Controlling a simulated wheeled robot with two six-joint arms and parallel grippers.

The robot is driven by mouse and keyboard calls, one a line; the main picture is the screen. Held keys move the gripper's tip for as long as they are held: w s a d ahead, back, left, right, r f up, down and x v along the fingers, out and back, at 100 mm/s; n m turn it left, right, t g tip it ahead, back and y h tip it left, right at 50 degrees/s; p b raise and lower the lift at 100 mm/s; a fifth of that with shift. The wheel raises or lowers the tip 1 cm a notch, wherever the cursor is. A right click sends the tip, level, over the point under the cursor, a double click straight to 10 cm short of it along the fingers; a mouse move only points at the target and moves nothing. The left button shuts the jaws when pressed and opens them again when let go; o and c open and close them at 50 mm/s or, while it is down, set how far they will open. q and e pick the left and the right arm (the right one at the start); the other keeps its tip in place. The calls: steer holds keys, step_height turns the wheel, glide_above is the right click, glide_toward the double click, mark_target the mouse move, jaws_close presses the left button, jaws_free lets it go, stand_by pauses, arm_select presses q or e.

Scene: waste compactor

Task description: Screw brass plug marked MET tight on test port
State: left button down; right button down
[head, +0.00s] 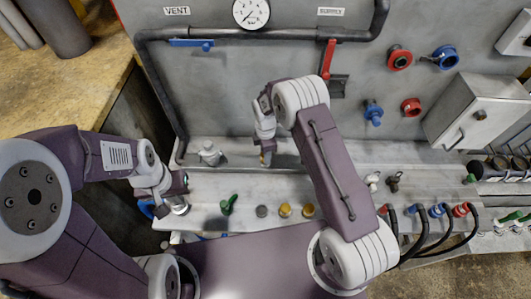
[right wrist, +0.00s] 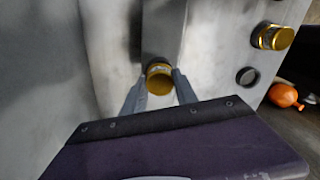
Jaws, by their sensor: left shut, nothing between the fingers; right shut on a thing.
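My right gripper (head: 266,155) is at the foot of the grey panel, above the back of the pale ledge. In the right wrist view its fingers (right wrist: 159,92) are shut on a brass plug (right wrist: 159,79), one on each side. A dark shape lies directly behind that plug; I cannot tell whether the plug touches it or whether it is the test port. The plug's marking is not readable. Two more brass plugs (head: 285,210) (head: 308,210) stand on the ledge; one shows in the right wrist view (right wrist: 272,37). My left gripper (head: 182,190) is shut and empty at the ledge's left end.
A grey cap (head: 261,211) and a green-handled fitting (head: 228,204) stand left of the brass plugs. A pale fitting (head: 209,152) is at the panel's foot. A red lever (head: 328,58) and blue lever (head: 192,43) are above. Black hoses (head: 424,228) lie at right.

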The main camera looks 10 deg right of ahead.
steer(key=shift+f, duration=0.2)
stand_by(0.6)
steer(key=c, duration=1.9)
jaws_free()
steer(key=shift+c, duration=0.2)
jaws_close()
steer(key=m, duration=0.5)
steer(key=m, duration=0.5)
steer(key=shift+b, duration=0.3)
